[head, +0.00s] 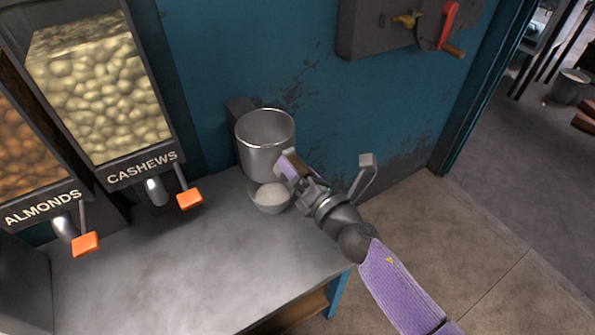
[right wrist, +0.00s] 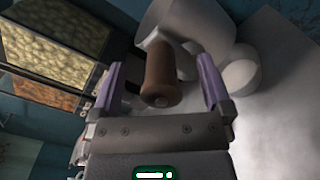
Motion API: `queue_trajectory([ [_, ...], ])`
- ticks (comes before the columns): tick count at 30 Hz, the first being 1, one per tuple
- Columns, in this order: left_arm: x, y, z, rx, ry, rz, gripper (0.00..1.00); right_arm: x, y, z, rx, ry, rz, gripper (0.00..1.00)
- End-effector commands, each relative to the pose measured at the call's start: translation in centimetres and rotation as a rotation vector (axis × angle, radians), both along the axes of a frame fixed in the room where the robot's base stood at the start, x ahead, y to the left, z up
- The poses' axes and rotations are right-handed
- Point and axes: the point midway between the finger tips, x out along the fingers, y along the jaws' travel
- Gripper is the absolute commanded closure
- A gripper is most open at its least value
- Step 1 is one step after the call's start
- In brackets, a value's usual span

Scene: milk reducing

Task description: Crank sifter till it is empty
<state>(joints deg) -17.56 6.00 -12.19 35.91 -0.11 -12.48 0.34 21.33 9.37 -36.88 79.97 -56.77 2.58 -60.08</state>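The sifter (head: 266,140) is a grey metal cylinder mounted on the teal wall above the counter. Its brown crank handle (right wrist: 161,75) sits between the two lilac fingers of my right gripper (right wrist: 162,72) in the right wrist view, with a gap on both sides. The right gripper is open around the handle, and in the head view it is at the sifter's lower right side. A small bowl (head: 273,207) with white powder stands directly under the sifter; it also shows in the right wrist view (right wrist: 239,73). The sifter's contents cannot be made out. My left gripper is out of view.
Cashew (head: 98,90) and almond (head: 25,150) dispensers with orange levers stand at the left. The grey counter (head: 190,275) is clear in front of them. A wall-mounted box with a red crank (head: 448,25) hangs at the upper right. Open floor lies at the right.

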Motion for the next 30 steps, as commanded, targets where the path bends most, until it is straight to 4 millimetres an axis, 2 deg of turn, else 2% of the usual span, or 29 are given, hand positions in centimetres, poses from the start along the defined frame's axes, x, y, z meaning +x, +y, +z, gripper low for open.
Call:
queue_trajectory([
  [7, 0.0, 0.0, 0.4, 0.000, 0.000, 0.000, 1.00, -0.7, -0.5, 0.1, 0.000, 0.002, -0.001, 0.00],
  [14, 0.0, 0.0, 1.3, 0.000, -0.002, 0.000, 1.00, -3.9, -2.8, 0.1, -0.002, 0.002, 0.000, 0.00],
  [24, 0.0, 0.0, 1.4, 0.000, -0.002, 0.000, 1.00, -8.5, -6.1, -0.1, -0.001, 0.003, 0.000, 0.00],
  [30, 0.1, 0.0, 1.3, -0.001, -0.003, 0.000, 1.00, -9.8, -7.1, 0.0, 0.000, 0.000, 0.000, 0.00],
])
